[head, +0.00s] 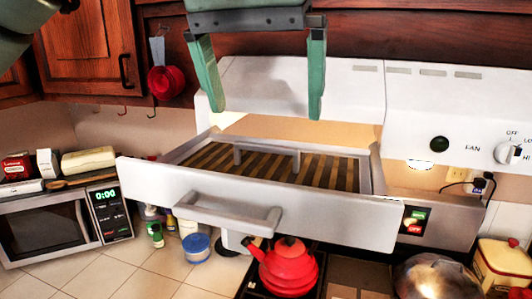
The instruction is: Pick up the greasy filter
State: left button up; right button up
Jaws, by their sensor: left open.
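The greasy filter (217,157) is a flat panel with brown and dark stripes and a grey bar handle. It lies inside the pulled-out white drawer (150,178) of the range hood, in the middle of the head view. My left gripper (266,113) hangs above the drawer with its two green fingers pointing down. It is open and empty, with its fingertips wide apart and clear of the filter handle. My right gripper is not in view.
The white hood (300,85) stands behind the drawer, with a fan knob at right. A red kettle (287,268) and a metal lid (433,278) are below. A microwave (50,228) stands at left.

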aim_at(265, 146)
pick_arm(q)
jog(key=shift+w+f, duration=0.1)
jog(key=shift+f, duration=0.15)
jog(key=f, duration=0.1)
jog(key=s+f+p, duration=0.1)
jog(key=shift+s+f+p, duration=0.3)
jog(key=w+f, duration=0.2)
jog(key=shift+f+p, duration=0.35)
jog(key=shift+p, duration=0.05)
jog(key=shift+w+f, duration=0.45)
jog(key=shift+s+d, duration=0.1)
jog(key=shift+s, duration=0.2)
jog(key=shift+s+r, duration=0.1)
jog(key=shift+s, duration=0.05)
jog(key=c, duration=1.5)
jog(key=shift+c, duration=0.3)
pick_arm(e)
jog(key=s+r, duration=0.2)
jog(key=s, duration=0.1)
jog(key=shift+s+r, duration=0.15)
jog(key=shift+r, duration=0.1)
